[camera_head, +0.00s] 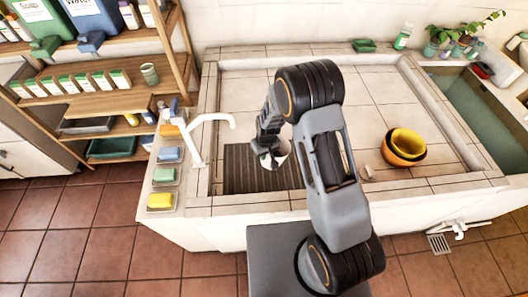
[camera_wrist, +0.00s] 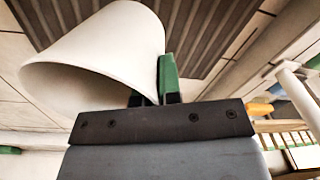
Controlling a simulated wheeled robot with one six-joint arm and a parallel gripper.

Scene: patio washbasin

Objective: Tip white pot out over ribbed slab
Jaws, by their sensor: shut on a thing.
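The white pot (camera_wrist: 105,50) is gripped at its wall by my gripper (camera_wrist: 152,85), whose green-padded fingers close on it in the wrist view. The pot lies well tilted, its wide mouth facing left in that view; I cannot see its inside fully. In the head view the white pot (camera_head: 281,157) shows small beneath my gripper (camera_head: 268,158), partly hidden by it. It is above the dark ribbed slab (camera_head: 243,177), which lies in the left part of the tiled basin. The slab's ribs (camera_wrist: 200,30) also show behind the pot in the wrist view.
A white tap (camera_head: 205,130) stands at the basin's left rim, beside several soaps and sponges on dishes (camera_head: 160,200). Yellow and orange bowls (camera_head: 405,145) sit on the tiles at right, with a small pale object (camera_head: 367,173) nearby. The tiles behind the slab are clear.

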